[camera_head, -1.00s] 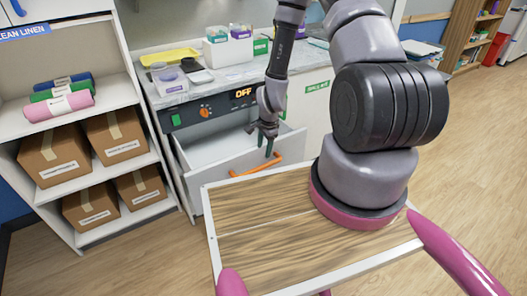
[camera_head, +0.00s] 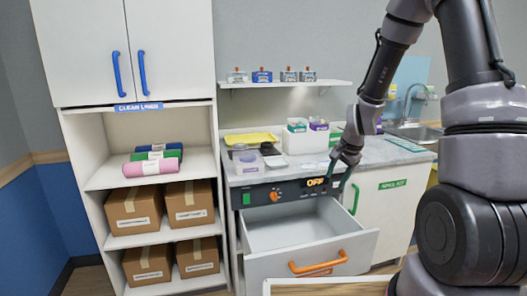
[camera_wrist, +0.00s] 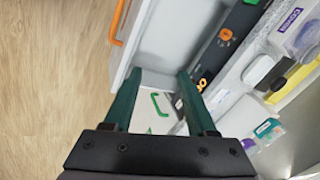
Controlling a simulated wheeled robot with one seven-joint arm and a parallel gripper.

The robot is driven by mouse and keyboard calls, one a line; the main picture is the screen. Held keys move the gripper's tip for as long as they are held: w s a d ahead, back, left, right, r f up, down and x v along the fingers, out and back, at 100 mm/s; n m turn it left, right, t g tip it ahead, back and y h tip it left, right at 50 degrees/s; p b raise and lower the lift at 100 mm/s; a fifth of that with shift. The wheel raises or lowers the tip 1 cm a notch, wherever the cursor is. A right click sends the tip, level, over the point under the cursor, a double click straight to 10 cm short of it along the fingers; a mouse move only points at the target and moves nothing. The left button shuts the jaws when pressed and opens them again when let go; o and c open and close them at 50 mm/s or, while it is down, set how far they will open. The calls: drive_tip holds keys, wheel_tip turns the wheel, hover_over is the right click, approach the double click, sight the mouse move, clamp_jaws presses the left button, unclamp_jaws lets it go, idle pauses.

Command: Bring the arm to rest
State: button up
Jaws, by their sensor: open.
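My gripper (camera_head: 342,168) hangs in front of the counter's control panel, just above the right side of the open drawer. In the wrist view my gripper (camera_wrist: 157,88) shows two dark green fingers spread apart with nothing between them. The drawer (camera_head: 295,228) is pulled out, looks empty inside, and has an orange handle (camera_head: 318,263). My arm comes down from the upper right. The drawer also shows at the top of the wrist view (camera_wrist: 170,35).
The control panel (camera_head: 260,197) has an orange knob and a display reading OFF. A yellow tray (camera_head: 250,138) and a white bin (camera_head: 305,138) stand on the counter. A shelf unit (camera_head: 105,180) with boxes and rolled cloths is at left. Floor (camera_wrist: 45,90) shows clear in the wrist view.

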drive_tip(key=s+r+n+t, duration=0.1)
drive_tip(key=s+r+n, duration=0.4)
drive_tip(key=r, duration=1.3)
drive_tip(key=s+r+n+t, duration=0.1)
drive_tip(key=s+r, duration=0.4)
drive_tip(key=s, duration=0.4)
drive_tip(key=s+r+t, duration=0.1)
drive_tip(key=s+r, duration=0.5)
drive_tip(key=s, duration=0.2)
drive_tip(key=shift+s+d+n+y, duration=0.3)
drive_tip(key=shift+s+n+y, duration=0.05)
drive_tip(key=shift+n+y, duration=0.05)
